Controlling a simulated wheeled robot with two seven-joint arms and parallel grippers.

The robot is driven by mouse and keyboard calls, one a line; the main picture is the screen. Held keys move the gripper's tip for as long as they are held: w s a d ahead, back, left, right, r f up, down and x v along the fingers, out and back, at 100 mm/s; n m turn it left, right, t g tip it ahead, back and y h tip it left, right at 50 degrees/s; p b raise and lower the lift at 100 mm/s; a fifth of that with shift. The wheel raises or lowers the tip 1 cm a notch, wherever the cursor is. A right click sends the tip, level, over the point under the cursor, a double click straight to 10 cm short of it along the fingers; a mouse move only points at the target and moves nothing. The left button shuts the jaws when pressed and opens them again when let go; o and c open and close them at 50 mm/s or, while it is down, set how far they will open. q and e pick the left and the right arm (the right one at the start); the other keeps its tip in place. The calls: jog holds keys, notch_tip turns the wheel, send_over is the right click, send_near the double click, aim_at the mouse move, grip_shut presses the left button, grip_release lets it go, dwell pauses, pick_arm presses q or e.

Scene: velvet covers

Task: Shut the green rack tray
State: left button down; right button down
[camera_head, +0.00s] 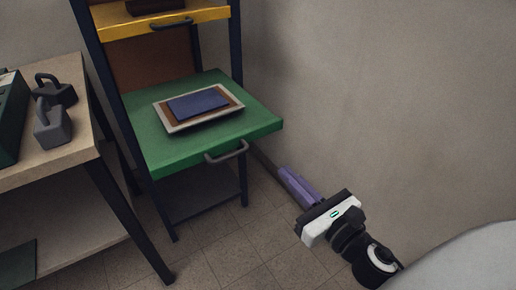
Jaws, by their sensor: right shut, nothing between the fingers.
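The green rack tray (165,149) is pulled out of a dark-framed rack, its front edge sticking out toward me. A grey bar handle (226,152) is on its front face. A light-rimmed board (174,126) with a blue flat item (198,104) on top lies on the tray. My right gripper (258,151) reaches in from the lower right, with its purple and dark fingers shut and empty. Its tip is close to the right of the handle; I cannot tell whether they touch. My left gripper is not in view.
A yellow tray (160,23) with its own handle sits above the green one. A lower dark shelf (205,197) is beneath. A wooden table (70,150) with grey weight-like objects (54,124) stands left. A bare wall (400,100) is close on the right.

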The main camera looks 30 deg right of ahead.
aim_at(251, 136)
jog(key=w+p, duration=0.1)
jog(key=w, duration=1.1)
jog(key=shift+w+a+p, duration=0.15)
jog(key=shift+w+p, duration=0.25)
jog(key=shift+w, duration=0.35)
jog(key=shift+w, duration=0.1)
